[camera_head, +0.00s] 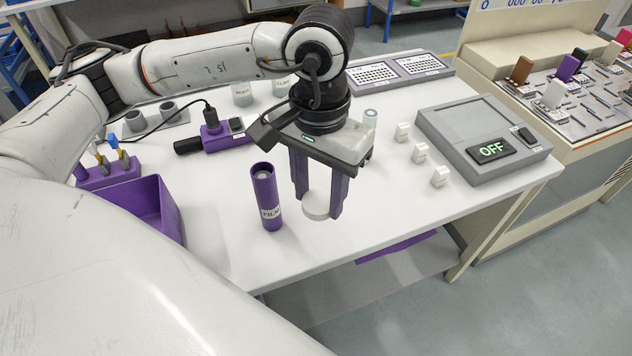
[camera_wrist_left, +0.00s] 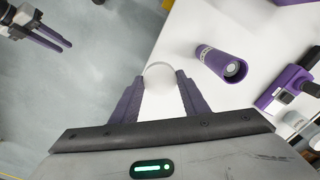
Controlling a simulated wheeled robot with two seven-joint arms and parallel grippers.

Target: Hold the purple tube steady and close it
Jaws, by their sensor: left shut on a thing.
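The purple tube (camera_head: 266,200) stands upright on the white table, left of my left gripper. Its top is uncapped, with something pale inside the mouth; this open end also shows in the left wrist view (camera_wrist_left: 224,64). My left gripper (camera_head: 319,208) points down and is shut on a round white cap (camera_head: 316,206), which shows between the fingertips in the left wrist view (camera_wrist_left: 158,78). The cap is beside the tube, apart from it. My right gripper (camera_wrist_left: 55,35) shows at the top left of the left wrist view, away from the tube; its finger gap is unclear.
A purple bin (camera_head: 158,207) and a tool holder (camera_head: 108,172) stand to the left. A purple device (camera_head: 215,136) with a cable lies behind the tube. Small white blocks (camera_head: 420,152) and a grey box reading OFF (camera_head: 470,125) are to the right. The front table is clear.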

